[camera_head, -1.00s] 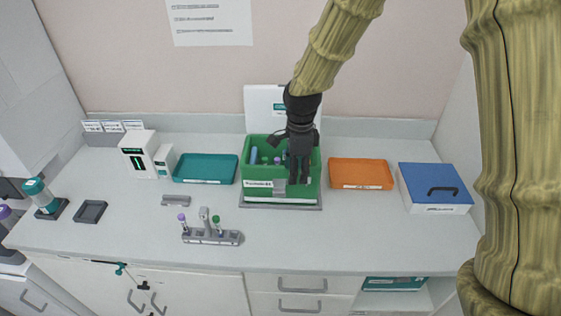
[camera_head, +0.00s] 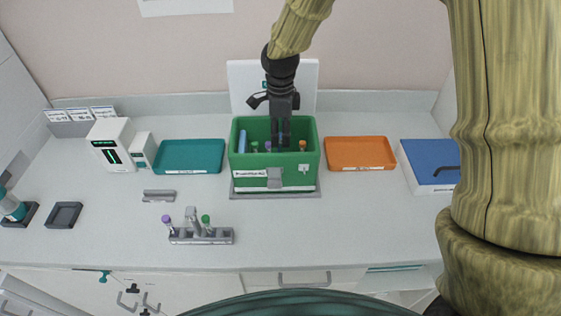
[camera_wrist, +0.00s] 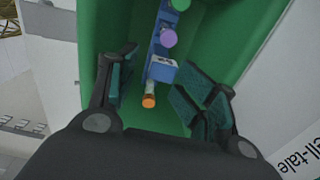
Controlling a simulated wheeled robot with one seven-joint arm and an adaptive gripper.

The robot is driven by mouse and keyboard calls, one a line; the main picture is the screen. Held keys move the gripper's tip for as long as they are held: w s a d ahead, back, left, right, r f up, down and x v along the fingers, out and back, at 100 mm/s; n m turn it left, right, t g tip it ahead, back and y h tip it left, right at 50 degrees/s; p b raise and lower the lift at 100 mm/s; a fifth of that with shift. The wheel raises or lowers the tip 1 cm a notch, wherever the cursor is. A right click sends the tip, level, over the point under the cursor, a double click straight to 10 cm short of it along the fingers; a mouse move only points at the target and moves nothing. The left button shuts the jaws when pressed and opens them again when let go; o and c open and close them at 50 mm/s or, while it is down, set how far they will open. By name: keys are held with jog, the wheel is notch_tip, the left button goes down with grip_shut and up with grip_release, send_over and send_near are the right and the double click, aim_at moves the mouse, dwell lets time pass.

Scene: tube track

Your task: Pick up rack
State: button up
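A blue rack (camera_wrist: 161,70) with green, purple and orange capped tubes sits inside the green box (camera_wrist: 235,40) in the wrist view. My gripper (camera_wrist: 160,92) is open, with its dark green pads on either side of the rack and gaps between. In the head view my gripper (camera_head: 284,138) points down into the green box (camera_head: 246,174), and the tube caps show around it. The rack body is mostly hidden there. A second, grey rack (camera_head: 201,236) with a purple and a green capped tube stands on the counter in front.
A teal tray (camera_head: 190,157) lies left of the box and an orange tray (camera_head: 360,153) right of it. A blue-lidded case (camera_head: 428,160) is at the far right. A white device (camera_head: 112,143) stands at the left. The front counter is mostly clear.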

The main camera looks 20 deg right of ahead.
aim_at(280, 143)
jog(key=shift+w+a+f, duration=0.1)
jog(key=shift+f, duration=0.35)
jog(key=shift+w+a+f, duration=0.1)
jog(key=shift+f, duration=0.3)
jog(key=shift+s+f+p, duration=0.25)
jog(key=shift+s+p, duration=0.15)
jog(key=shift+p, duration=0.25)
jog(key=f, duration=0.1)
jog(key=f+p, duration=0.1)
jog(key=shift+w+d+f, duration=0.15)
jog(key=shift+w+f, duration=0.05)
jog(key=shift+f, duration=0.1)
jog(key=shift+s+f+p, duration=0.1)
jog(key=shift+f+p, duration=0.35)
jog(key=shift+f, duration=0.15)
jog(key=shift+f, duration=0.15)
grip_shut()
